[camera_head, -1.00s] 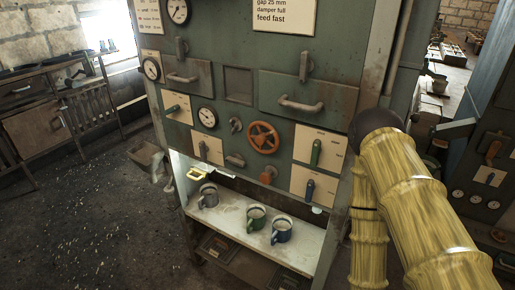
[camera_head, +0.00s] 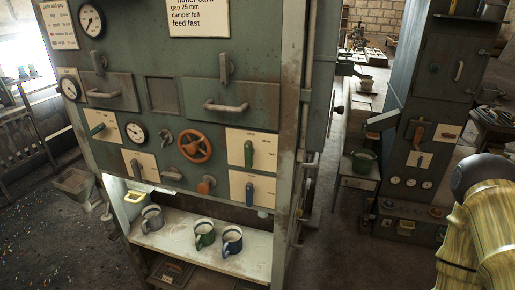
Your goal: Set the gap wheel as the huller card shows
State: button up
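The huller card (camera_head: 198,17) is fixed at the top of the green machine front; its lines read gap 25 mm, damper full, feed fast. An orange-brown spoked handwheel (camera_head: 195,147) sits on the lower middle of the panel. A round white dial (camera_head: 136,133) is to its left, with a small grey crank-like fitting (camera_head: 165,138) between them. The dial's reading is too small to make out. Which of these is the gap wheel carries no readable label. My arm shows at the lower right, well apart from the panel. My gripper is outside the picture.
Lever plates with a green handle (camera_head: 248,152) and a blue handle (camera_head: 250,192) lie right of the wheel. Several mugs stand on the white shelf (camera_head: 180,238) below. A second green cabinet (camera_head: 440,110) stands at the right. Dark floor lies open at the left.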

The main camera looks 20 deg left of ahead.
aim_at(194, 146)
jog(key=z, duration=1.55)
jog(key=k, duration=0.6)
jog(key=u, duration=1.75)
